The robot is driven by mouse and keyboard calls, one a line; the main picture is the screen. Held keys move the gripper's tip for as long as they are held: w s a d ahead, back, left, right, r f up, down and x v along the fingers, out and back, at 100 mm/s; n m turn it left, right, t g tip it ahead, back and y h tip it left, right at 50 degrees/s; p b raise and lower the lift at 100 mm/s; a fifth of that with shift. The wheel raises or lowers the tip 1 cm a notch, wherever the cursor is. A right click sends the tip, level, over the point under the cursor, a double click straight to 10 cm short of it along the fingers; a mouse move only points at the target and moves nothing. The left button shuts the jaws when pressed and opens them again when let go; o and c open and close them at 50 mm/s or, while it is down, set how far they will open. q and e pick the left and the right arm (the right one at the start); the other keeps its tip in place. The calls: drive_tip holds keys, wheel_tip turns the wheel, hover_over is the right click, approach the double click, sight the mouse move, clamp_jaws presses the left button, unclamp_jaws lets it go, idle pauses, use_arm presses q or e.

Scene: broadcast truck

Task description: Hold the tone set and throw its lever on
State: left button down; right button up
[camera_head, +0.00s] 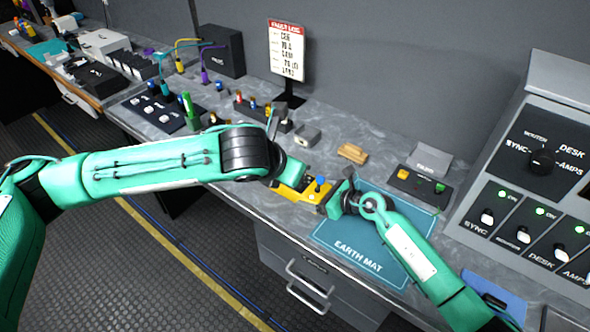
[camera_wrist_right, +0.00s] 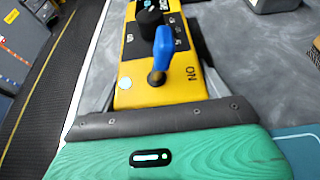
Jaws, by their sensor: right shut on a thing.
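The tone set (camera_head: 287,193) is a yellow box at the left edge of the earth mat in the head view. It carries a blue lever (camera_head: 320,181) and, in the right wrist view, a black knob (camera_wrist_right: 149,20). That blue lever (camera_wrist_right: 164,48) stands up beside the word ON, its tip leaning toward the knob. My right gripper (camera_head: 324,197) is shut on the tone set, with one grey finger along each side in the wrist view. My left gripper (camera_head: 282,150) is close to the set's far end, its fingers mostly hidden by its own wrist.
The blue earth mat (camera_head: 335,238) lies under my right arm. A tan block (camera_head: 352,153), a black box with coloured buttons (camera_head: 415,187) and a grey block (camera_head: 307,136) stand behind. A grey switch console (camera_head: 530,170) rises at right. The bench's front edge is close.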

drive_tip(key=o, duration=1.2)
drive_tip(key=shift+d, duration=0.1)
